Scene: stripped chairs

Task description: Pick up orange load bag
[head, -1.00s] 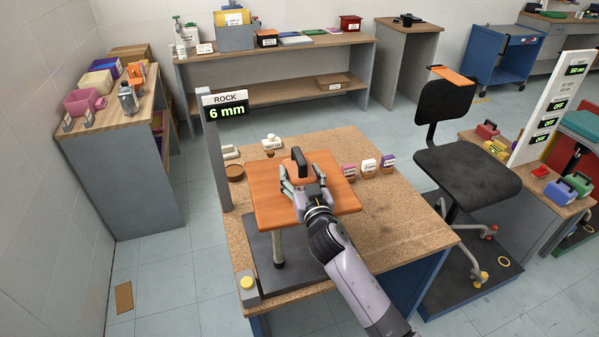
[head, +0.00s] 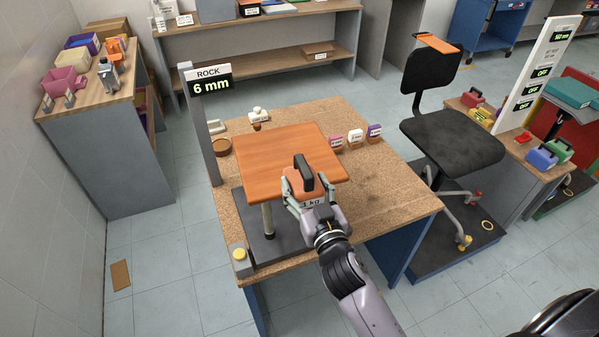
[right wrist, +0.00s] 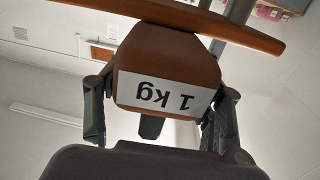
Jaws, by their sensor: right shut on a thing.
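The orange load bag (head: 298,186) has a black handle on top and a white "1 kg" label. My right gripper (head: 304,200) is shut on it, one finger on each side. The bag overlaps the near edge of the square orange seat board (head: 275,150); whether it touches the board is hard to tell. In the right wrist view the bag (right wrist: 165,65) sits between the two fingers (right wrist: 160,118), its label upside down, with the board's edge (right wrist: 190,18) above it in the picture. My left gripper is not in view.
The board stands on a post over a dark base on the workbench (head: 390,205). A "ROCK 6 mm" sign post (head: 205,130) rises at its left. Small labelled blocks (head: 355,136) stand behind right. A black chair (head: 455,140) is at the right.

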